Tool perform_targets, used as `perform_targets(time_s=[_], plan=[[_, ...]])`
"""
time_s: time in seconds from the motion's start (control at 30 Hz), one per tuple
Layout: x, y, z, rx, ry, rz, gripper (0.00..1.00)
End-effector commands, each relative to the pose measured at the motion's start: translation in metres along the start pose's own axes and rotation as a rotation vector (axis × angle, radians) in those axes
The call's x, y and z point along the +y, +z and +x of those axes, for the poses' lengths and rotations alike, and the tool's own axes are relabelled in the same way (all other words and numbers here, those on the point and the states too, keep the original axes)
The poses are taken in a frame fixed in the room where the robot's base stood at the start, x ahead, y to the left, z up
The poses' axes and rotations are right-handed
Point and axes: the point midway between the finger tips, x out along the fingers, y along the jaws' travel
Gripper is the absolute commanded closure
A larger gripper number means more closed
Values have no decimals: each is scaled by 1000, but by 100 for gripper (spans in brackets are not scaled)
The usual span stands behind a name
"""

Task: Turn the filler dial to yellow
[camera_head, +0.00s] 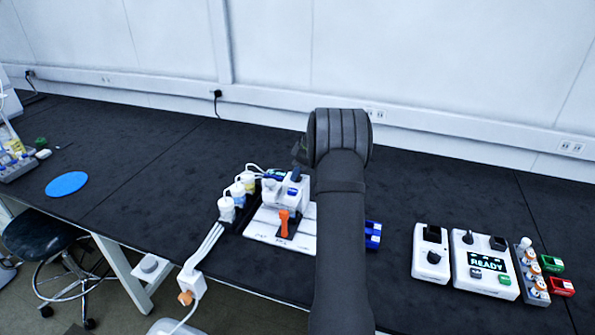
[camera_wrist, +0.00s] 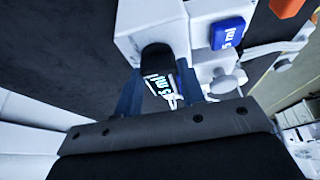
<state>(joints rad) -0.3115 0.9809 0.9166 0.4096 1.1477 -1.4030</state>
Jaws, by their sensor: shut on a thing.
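The filler (camera_head: 292,190) is a white device on a white base plate, left of my arm in the head view. In the wrist view, its white housing (camera_wrist: 150,18) carries a black dial (camera_wrist: 156,57). My gripper (camera_wrist: 160,90) has its two blue fingers on either side of the dial and is shut on it.
An orange handle (camera_head: 284,222) is in front. A blue block (camera_wrist: 229,33) is close beside the dial. White boxes, one reading READY (camera_head: 484,262), stand at the right. A blue disc (camera_head: 66,184) lies left.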

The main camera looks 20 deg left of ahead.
Motion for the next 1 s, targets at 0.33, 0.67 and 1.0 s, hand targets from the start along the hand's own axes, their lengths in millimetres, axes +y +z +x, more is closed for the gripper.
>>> perform_targets(time_s=[0.33,0.67,1.0], plan=[[-1,0,-1,0,49,120,86],[-2,-1,0,1,159,382,86],[-2,-1,0,0,263,635,86]])
